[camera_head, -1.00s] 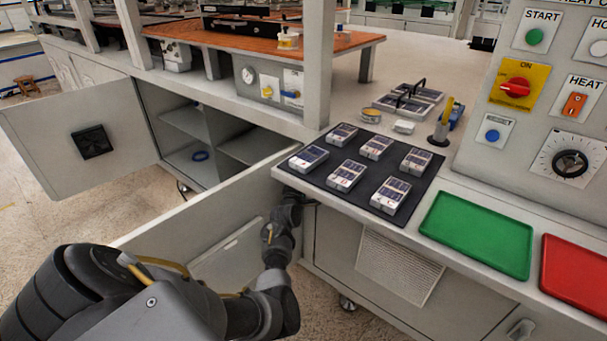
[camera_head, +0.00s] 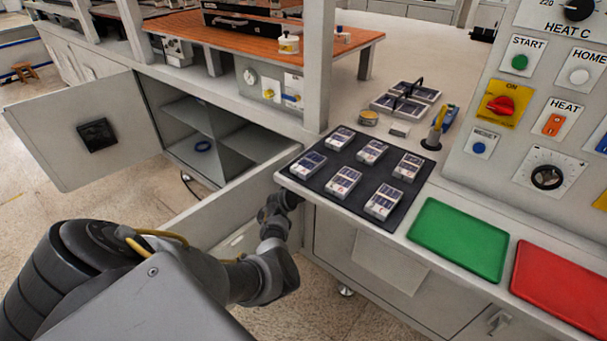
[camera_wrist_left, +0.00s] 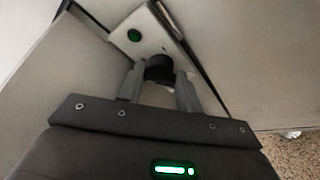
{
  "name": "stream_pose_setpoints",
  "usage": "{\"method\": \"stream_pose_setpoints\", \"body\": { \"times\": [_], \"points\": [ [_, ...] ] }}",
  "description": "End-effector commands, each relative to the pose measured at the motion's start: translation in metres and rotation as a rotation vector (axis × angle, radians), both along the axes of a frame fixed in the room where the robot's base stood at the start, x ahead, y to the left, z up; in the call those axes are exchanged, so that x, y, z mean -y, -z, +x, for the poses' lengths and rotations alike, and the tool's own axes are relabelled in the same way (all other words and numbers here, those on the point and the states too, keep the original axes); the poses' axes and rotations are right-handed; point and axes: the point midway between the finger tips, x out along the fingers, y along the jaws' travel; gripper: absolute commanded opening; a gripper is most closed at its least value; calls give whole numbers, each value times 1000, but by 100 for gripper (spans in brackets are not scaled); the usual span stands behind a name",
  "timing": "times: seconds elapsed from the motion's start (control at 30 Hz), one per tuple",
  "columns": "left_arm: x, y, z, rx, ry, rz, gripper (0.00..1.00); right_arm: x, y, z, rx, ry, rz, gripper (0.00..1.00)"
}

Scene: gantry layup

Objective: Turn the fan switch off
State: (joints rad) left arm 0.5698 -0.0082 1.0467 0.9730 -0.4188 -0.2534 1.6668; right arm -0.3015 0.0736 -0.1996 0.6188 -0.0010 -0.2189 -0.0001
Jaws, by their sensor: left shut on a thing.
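In the left wrist view, my left gripper (camera_wrist_left: 160,82) has its two fingers on either side of a round black knob (camera_wrist_left: 159,66) and is shut on it. The knob stands out from a pale panel (camera_wrist_left: 121,34) that also carries a round green light or button (camera_wrist_left: 134,35). No label is legible there, so I cannot confirm that the knob is the fan switch, nor read its position. In the head view my left arm reaches down beside the bench front, and its gripper is hidden. My right gripper is not in view.
An open cabinet door (camera_head: 60,125) stands at the left, and another pale panel (camera_head: 220,215) sticks out by my arm. The bench holds a dark mat (camera_head: 335,192) with several small devices, a green tray (camera_head: 460,238), a red tray (camera_head: 565,285) and a control panel (camera_head: 550,85).

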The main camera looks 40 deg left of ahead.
Motion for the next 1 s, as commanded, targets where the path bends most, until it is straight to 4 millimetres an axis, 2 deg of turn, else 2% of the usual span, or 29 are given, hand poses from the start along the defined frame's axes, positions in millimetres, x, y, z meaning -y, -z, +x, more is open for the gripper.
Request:
{"method": "stream_pose_setpoints", "body": {
  "times": [0.23, 0.73, 0.77, 0.8, 1.0],
  "points": [
    [0, -1, 0, 2, 1, -69, 12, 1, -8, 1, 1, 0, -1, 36],
    [0, 0, 0, 2, 1, -82, 12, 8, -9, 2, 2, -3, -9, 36],
    [0, 0, 0, 2, 1, -82, 38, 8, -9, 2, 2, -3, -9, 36],
    [0, 0, 0, 2, 1, -82, 44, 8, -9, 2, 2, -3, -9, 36],
    [0, 0, 0, 3, 0, -82, 44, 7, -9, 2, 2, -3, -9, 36]
  ]
}}
